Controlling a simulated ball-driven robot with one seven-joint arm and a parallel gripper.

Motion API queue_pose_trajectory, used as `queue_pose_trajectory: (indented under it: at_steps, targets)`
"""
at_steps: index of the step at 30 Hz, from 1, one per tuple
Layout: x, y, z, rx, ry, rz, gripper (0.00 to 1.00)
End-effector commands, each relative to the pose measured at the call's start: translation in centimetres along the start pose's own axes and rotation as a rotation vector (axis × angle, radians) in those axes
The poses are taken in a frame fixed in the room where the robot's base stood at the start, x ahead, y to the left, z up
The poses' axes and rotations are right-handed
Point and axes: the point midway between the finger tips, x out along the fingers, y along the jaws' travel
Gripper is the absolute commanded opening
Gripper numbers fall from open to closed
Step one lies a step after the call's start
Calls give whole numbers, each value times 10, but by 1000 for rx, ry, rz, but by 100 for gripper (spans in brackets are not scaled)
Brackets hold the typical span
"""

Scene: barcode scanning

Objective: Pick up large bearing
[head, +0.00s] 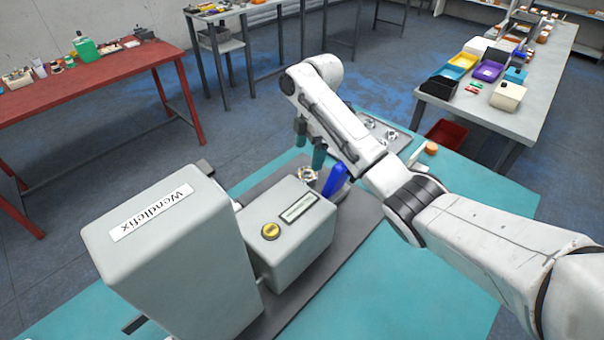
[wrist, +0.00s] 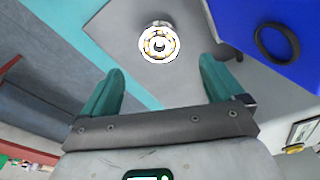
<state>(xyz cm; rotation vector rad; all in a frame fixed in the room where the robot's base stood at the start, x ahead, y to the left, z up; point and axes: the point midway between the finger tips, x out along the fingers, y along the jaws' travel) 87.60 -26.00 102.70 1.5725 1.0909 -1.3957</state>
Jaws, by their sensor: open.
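A bearing (wrist: 160,44) with a pale outer ring and brassy inside shows in the wrist view, just beyond and between my fingertips. In the head view the bearing (head: 306,173) is at the far end of the grey machine, below my gripper. My gripper (head: 309,153) has two teal fingers and points down. In the wrist view my gripper (wrist: 160,67) is spread wide with nothing between the fingers. I cannot tell how far the bearing is from the fingertips.
A blue part (head: 335,180) stands close to the right of the bearing; in the wrist view the blue part (wrist: 268,38) bears a dark ring. The grey Wendlefix machine (head: 170,260) fills the near left. A tray (head: 398,140) with metal parts lies behind my arm.

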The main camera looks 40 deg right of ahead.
Motion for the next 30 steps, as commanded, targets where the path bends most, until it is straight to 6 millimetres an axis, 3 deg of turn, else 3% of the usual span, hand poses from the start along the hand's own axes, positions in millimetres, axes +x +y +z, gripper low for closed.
queue_pose_trajectory:
  at_steps: [10,18,27,30]
  targets:
    - [30,0,1,-1,0,-1,95]
    - [66,0,3,-1,0,0,95]
    - [72,1,3,-2,0,2,95]
    - [72,1,3,-2,0,2,86]
